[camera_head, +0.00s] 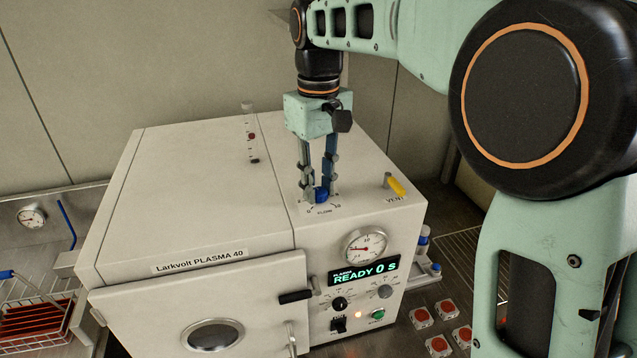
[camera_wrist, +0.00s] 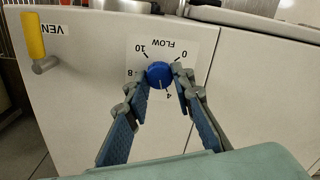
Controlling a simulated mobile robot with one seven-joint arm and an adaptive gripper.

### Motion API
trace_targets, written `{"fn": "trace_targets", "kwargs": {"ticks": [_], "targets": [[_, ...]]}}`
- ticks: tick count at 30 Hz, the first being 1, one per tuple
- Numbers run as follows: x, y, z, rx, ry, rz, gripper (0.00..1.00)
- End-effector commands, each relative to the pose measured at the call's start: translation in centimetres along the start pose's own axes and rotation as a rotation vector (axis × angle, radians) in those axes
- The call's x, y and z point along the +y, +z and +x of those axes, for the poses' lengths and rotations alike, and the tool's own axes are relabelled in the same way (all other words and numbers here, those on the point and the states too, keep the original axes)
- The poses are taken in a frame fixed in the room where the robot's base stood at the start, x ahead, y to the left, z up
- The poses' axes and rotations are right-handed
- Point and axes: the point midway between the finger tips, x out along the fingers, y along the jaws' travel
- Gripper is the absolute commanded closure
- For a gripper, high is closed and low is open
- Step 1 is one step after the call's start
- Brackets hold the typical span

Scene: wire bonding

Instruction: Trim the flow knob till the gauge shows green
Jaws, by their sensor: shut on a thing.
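The blue flow knob (camera_head: 321,194) sits on top of the white plasma machine, on a label marked FLOW. In the wrist view the knob (camera_wrist: 159,74) shows a pale pointer line near the 4. My gripper (camera_head: 318,188) reaches straight down over it, and its two fingers (camera_wrist: 160,82) are shut on the knob's sides. A tall clear flow tube (camera_head: 251,135) with a small red float stands behind on the machine top. The round gauge (camera_head: 365,246) on the front face has a red needle; its coloured zones are too small to read.
A yellow VENT lever (camera_head: 396,186) stands right of the knob. The display (camera_head: 364,271) reads READY 0 s. Red-topped items (camera_head: 437,345) lie on the bench at the lower right. A wire basket (camera_head: 35,305) is at left. The machine's left top is clear.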

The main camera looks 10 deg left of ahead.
Motion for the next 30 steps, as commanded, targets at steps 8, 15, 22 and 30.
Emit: {"fn": "trace_targets", "kwargs": {"ticks": [8, 15, 22, 30], "targets": [[0.0, 0.0, 0.0, 0.000, 0.000, -0.004, 1.00], [0.0, 0.0, 0.0, 0.000, 0.000, -0.003, 0.63], [0.0, 0.0, 0.0, 0.000, 0.000, -0.002, 0.60], [0.0, -0.1, -1.8, 0.004, 0.001, -0.003, 0.60]]}}
